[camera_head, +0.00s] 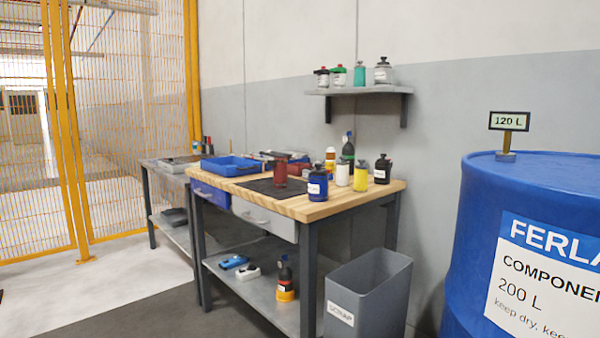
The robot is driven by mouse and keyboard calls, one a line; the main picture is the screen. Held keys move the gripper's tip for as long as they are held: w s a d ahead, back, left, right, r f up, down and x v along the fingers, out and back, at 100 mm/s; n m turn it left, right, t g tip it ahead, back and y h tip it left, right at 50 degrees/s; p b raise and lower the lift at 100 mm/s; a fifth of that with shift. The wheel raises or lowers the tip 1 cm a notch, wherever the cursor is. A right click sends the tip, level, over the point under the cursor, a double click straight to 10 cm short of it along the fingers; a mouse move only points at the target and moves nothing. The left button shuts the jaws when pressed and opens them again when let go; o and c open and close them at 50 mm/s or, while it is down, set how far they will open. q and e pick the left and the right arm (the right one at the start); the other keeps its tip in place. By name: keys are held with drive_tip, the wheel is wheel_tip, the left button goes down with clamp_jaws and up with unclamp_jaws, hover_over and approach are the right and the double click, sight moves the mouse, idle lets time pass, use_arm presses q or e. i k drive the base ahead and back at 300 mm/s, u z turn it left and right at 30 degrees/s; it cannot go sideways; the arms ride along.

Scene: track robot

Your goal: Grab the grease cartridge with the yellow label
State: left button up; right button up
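No object is clearly readable as the grease cartridge with the yellow label. On the wooden workbench (335,204), a yellow container (360,178) with a dark top stands near the right end. A dark bottle (286,277) with an orange-yellow lower part stands on the bench's lower shelf. A white bottle with orange parts (330,160) stands further back on the bench top, partly hidden. The label texts are too small to read. Neither of my grippers is in view.
A blue bottle (318,184), a dark red cylinder (280,171) and a black bottle (382,170) crowd the bench top. A blue tray (230,165) lies at left. A grey scrap bin (368,290) and a large blue drum (480,220) stand at right. Floor is open at left.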

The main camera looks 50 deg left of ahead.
sight(330, 152)
drive_tip(key=u, duration=2.75)
drive_tip(key=i, duration=2.35)
drive_tip(key=z, duration=1.5)
